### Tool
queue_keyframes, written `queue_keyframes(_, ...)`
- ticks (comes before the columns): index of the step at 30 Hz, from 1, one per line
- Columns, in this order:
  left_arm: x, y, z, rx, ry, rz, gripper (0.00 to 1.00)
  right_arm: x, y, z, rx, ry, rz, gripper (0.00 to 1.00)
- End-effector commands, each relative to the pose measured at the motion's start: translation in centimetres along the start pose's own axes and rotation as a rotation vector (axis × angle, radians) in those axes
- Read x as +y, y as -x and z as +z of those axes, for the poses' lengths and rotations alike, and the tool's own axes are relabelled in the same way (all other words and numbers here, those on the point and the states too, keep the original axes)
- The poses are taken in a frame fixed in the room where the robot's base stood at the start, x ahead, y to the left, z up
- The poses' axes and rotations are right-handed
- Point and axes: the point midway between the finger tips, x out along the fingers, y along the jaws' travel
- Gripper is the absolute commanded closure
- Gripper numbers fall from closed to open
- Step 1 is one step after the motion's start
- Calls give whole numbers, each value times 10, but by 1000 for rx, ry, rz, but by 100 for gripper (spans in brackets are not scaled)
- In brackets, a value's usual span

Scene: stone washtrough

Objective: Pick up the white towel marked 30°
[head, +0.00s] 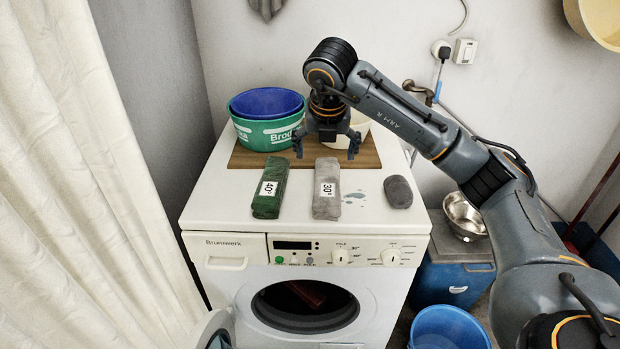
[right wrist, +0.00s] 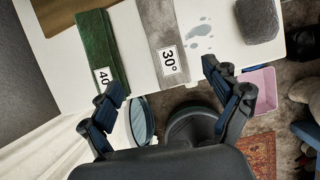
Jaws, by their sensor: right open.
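The towel marked 30° (head: 327,200) looks light grey rather than white. It lies folded lengthwise on the washing machine top, its label facing up. It also shows in the right wrist view (right wrist: 157,28), label (right wrist: 169,60) towards my fingers. A green towel marked 40° (head: 269,190) lies to its left, a small gap apart; it also shows in the right wrist view (right wrist: 92,45). My right gripper (head: 325,153) is open and empty, above the far end of the 30° towel in the head view, its fingers pointing down. My left gripper is not in view.
A dark grey rounded block (head: 398,192) lies right of the 30° towel, by wet spots. Behind are a brown mat (head: 240,157), a green tub (head: 262,134) with a blue one in it, and a pale bowl (head: 340,141). The machine's front edge (head: 300,229) is close.

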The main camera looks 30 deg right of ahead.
Motion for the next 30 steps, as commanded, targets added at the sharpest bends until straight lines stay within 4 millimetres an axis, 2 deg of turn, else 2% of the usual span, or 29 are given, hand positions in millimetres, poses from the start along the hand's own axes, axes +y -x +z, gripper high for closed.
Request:
queue_keyframes(2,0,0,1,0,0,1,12,-6,-6,2,-4,-12,-21,11)
queue_keyframes(12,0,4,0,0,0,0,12,-6,-68,2,-2,-9,-18,11)
queue_keyframes(20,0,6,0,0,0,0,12,-6,-89,2,-3,-7,-16,11)
queue_keyframes(27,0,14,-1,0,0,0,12,-9,-124,2,-1,-7,-17,11)
queue_keyframes(30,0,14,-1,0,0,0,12,-9,-133,3,-3,-6,-15,11)
